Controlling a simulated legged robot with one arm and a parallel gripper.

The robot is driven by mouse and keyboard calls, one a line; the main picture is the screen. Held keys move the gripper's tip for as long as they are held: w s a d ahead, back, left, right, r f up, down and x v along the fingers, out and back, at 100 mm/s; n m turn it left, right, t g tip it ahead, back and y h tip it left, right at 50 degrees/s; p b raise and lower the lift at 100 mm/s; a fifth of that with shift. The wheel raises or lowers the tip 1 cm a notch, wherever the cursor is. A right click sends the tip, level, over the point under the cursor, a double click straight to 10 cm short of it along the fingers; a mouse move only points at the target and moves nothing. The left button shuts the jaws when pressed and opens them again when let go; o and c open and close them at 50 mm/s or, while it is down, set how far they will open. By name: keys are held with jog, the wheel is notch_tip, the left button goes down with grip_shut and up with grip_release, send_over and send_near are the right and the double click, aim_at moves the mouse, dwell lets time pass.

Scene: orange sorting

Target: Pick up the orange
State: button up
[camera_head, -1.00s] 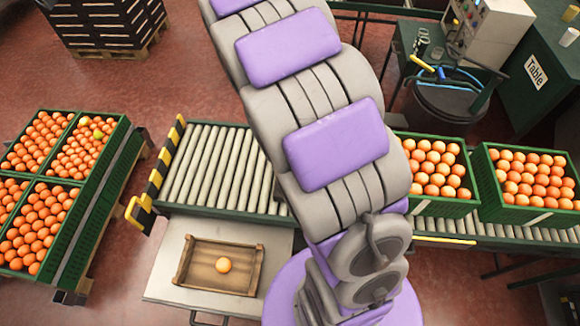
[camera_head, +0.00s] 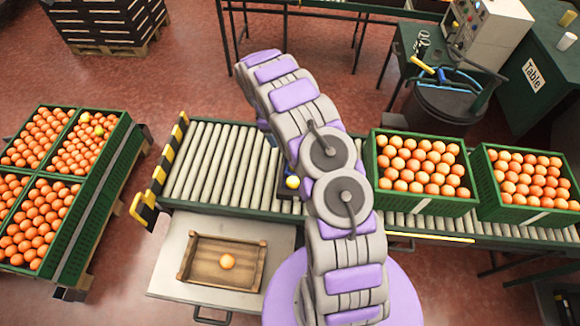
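A single orange (camera_head: 227,261) lies in a shallow wooden tray (camera_head: 188,258) on a pale metal table at the lower left. A small yellow round fruit (camera_head: 292,182) shows beside my arm at the conveyor, partly hidden, with a dark edge around it. My arm rises from its purple base and bends over the conveyor. My gripper's fingers cannot be made out; the arm links hide that area.
A roller conveyor (camera_head: 212,165) runs across the middle, with a striped yellow-black end guard (camera_head: 160,170). Green crates of oranges stand on it at right (camera_head: 375,170) and (camera_head: 483,180). More orange-filled crates (camera_head: 95,215) stand at far left. A black bin (camera_head: 435,105) is at the upper right.

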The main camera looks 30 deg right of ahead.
jog(key=b+x, duration=0.1)
jog(key=x, duration=0.9)
jog(key=shift+f+b, duration=0.15)
jog(key=shift+b, duration=0.25)
jog(key=d+f, duration=0.2)
jog(key=s+d+f, duration=0.1)
jog(key=d+f, duration=0.1)
jog(key=shift+s+d+b, duration=0.1)
jog(key=shift+d+b, duration=0.15)
jog(key=shift+b, duration=0.15)
jog(key=f, duration=0.1)
jog(key=s+a+f+b, duration=0.1)
jog(key=shift+a+f, duration=0.25)
jog(key=shift+f, duration=0.15)
jog(key=shift+a+f, duration=0.1)
jog(key=shift+a, duration=0.2)
jog(key=shift+d, duration=0.6)
jog(key=shift+c, duration=0.7)
jog(key=shift+d+f, duration=0.1)
jog(key=shift+d, duration=0.45)
jog(key=c, duration=0.3)
jog(key=shift+c, duration=0.7)
jog(key=shift+a, duration=0.25)
jog(key=shift+c, duration=0.9)
jog(key=shift+a, duration=0.65)
jog(key=shift+c, duration=0.4)
